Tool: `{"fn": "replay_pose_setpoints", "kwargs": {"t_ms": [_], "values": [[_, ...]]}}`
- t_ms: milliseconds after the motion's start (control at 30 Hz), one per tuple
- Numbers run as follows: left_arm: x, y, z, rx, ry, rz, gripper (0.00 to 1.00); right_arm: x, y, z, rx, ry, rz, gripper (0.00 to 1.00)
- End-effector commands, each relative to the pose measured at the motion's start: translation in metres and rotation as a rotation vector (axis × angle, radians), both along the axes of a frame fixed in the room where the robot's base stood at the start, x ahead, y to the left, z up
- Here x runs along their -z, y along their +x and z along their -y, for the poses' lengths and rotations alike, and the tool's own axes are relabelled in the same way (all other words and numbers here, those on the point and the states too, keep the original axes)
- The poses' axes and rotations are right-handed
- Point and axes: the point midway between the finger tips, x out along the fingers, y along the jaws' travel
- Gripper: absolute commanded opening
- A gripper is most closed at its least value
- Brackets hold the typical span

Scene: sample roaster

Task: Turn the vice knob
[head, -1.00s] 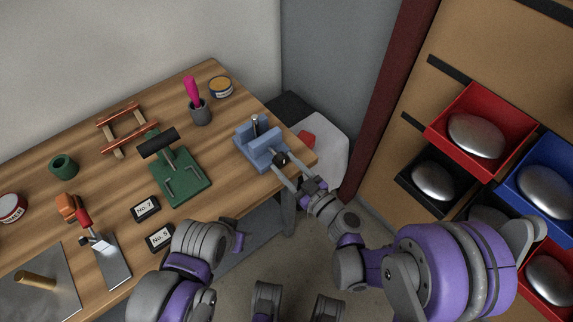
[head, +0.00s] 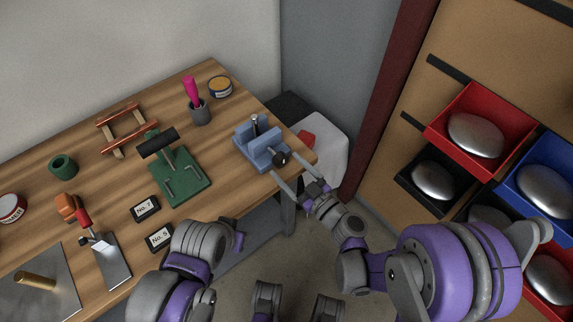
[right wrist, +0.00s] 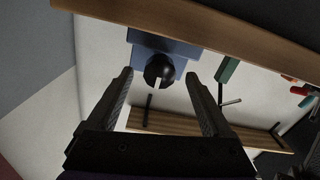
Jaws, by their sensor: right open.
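The blue vice (head: 260,146) stands at the right corner of the wooden workbench. Its black round knob (head: 280,158) faces the bench's right front edge. My right gripper (head: 297,172) is open just off that edge, with its fingers pointing at the knob and apart from it. In the right wrist view the knob (right wrist: 159,71) sits beyond and between the two open fingertips (right wrist: 161,76), with a light mark on it and the blue vice body (right wrist: 150,43) behind. My left arm shows at the bottom; its gripper cannot be made out clearly.
A green press (head: 180,178) stands left of the vice on the workbench (head: 225,150). A grey cup (head: 200,112) with a pink-handled tool and a small tin (head: 220,87) are behind. A red bin (head: 500,105) and other bins hang at the right. A white container (head: 330,140) stands beyond the bench.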

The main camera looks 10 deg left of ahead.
Motion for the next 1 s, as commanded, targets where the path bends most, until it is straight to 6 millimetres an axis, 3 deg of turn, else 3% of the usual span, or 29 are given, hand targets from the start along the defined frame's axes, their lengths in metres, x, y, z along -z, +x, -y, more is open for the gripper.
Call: {"fn": "replay_pose_setpoints", "kwargs": {"t_ms": [300,500,1000], "values": [[0.001,0.0,0.0,0.0,0.0,-0.001,0.5,0.0,-0.038,0.052,0.006,-0.001,0.0,0.84],[0.003,0.0,0.0,0.0,0.0,-0.001,0.5,0.0,-0.054,0.071,0.004,-0.001,-0.001,0.84],[0.004,0.0,0.0,0.0,0.0,-0.001,0.5,0.0,-0.058,0.075,0.001,0.0,0.0,0.84]]}}
